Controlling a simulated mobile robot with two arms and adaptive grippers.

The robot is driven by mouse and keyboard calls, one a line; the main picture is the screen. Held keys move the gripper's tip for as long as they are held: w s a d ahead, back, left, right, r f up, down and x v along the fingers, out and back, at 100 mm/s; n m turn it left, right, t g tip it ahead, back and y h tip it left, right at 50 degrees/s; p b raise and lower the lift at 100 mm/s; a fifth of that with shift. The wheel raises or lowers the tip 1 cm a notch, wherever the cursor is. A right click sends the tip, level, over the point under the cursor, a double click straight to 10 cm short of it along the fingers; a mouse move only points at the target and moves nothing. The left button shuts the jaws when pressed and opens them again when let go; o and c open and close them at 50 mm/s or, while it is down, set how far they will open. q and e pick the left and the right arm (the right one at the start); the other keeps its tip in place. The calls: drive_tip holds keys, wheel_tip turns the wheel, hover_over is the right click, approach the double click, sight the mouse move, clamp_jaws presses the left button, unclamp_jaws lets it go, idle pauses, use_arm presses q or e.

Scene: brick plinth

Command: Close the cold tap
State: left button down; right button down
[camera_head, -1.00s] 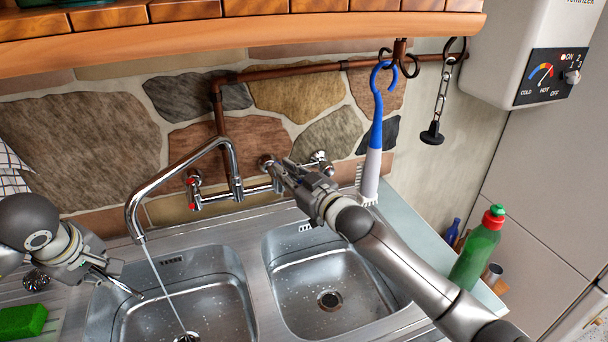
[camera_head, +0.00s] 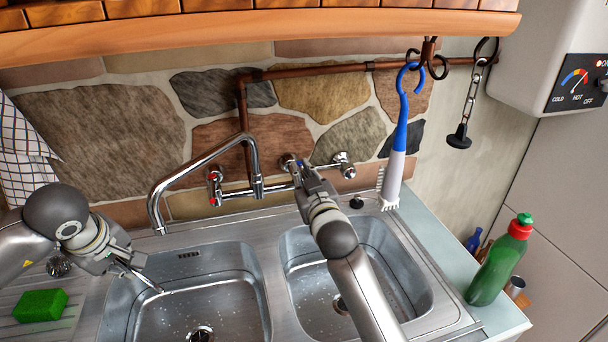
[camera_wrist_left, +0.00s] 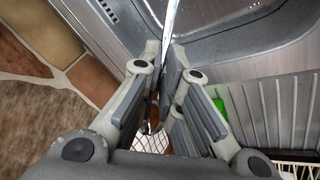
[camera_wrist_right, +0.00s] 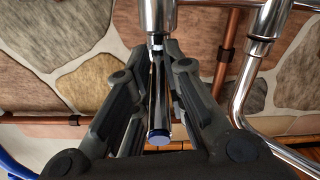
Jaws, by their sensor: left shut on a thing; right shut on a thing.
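The chrome mixer tap (camera_head: 200,165) is on the stone wall above the sink; no water shows from its spout. The cold tap's lever, with a blue end cap (camera_wrist_right: 159,138), lies between the fingers of my right gripper (camera_wrist_right: 163,50) in the right wrist view. In the head view my right gripper (camera_head: 303,172) is shut at the tap bar and hides most of the cold handle. The red-marked handle (camera_head: 214,188) is to its left. My left gripper (camera_head: 128,268) is shut on a thin metal utensil (camera_wrist_left: 171,22) over the left basin's edge.
A blue-handled brush (camera_head: 398,150) and a plug on a chain (camera_head: 459,135) hang right of the tap. A green bottle (camera_head: 498,268) stands on the right ledge. A green sponge (camera_head: 40,305) lies at left.

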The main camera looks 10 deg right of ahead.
drive_tip(key=c, duration=1.5)
unclamp_jaws()
drive_tip(key=s+d, duration=0.2)
drive_tip(key=s, duration=1)
drive_tip(key=shift+w, duration=0.1)
